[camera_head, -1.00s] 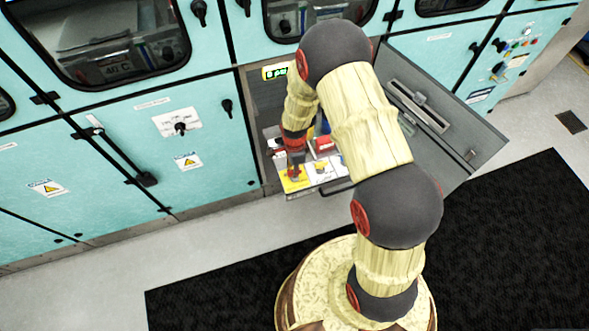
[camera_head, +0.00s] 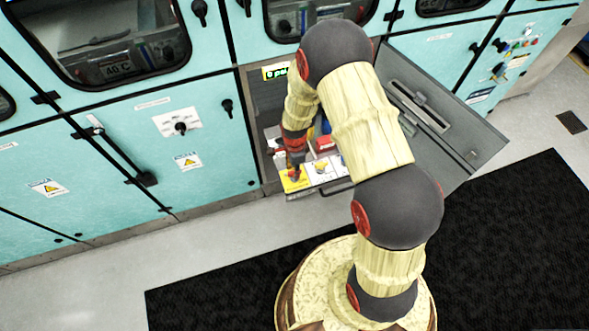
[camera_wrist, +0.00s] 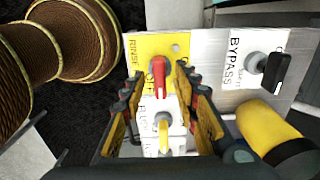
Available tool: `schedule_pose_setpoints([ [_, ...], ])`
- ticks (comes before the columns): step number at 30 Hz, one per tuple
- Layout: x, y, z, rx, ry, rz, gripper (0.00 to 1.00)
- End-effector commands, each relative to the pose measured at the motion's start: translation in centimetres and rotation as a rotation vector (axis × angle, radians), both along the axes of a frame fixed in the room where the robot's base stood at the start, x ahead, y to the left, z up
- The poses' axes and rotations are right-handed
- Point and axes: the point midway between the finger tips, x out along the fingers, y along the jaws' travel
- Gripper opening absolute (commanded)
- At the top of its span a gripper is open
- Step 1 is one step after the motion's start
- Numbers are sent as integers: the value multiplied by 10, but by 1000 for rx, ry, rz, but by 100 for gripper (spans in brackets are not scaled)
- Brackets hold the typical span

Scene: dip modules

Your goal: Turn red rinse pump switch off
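In the wrist view, the red switch (camera_wrist: 160,78) sits on a yellow plate (camera_wrist: 143,47) marked RINSE, its handle pointing roughly down the picture. My gripper (camera_wrist: 162,80) is open, with one finger on each side of the red handle. The fingertips look close to the handle, and I cannot tell whether either touches it. A yellow switch (camera_wrist: 163,132) on a white plate lies farther down between the fingers. In the head view, my gripper (camera_head: 296,165) is at the panel just above the yellow plate (camera_head: 291,185), and the red switch is hard to make out.
A black switch (camera_wrist: 272,70) marked BYPASS is on the metal panel to the right. A yellow cylinder (camera_wrist: 268,132) lies near the right finger. In the head view, an open grey cabinet door (camera_head: 450,120) stands right of my arm.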

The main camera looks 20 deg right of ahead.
Motion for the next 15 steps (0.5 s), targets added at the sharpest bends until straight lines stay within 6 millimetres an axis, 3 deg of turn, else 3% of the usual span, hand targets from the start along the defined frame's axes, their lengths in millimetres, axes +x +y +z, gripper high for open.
schedule_pose_setpoints([
  [5,1,0,21,0,-3,0,30],
  [15,2,0,89,0,-5,0,30],
])
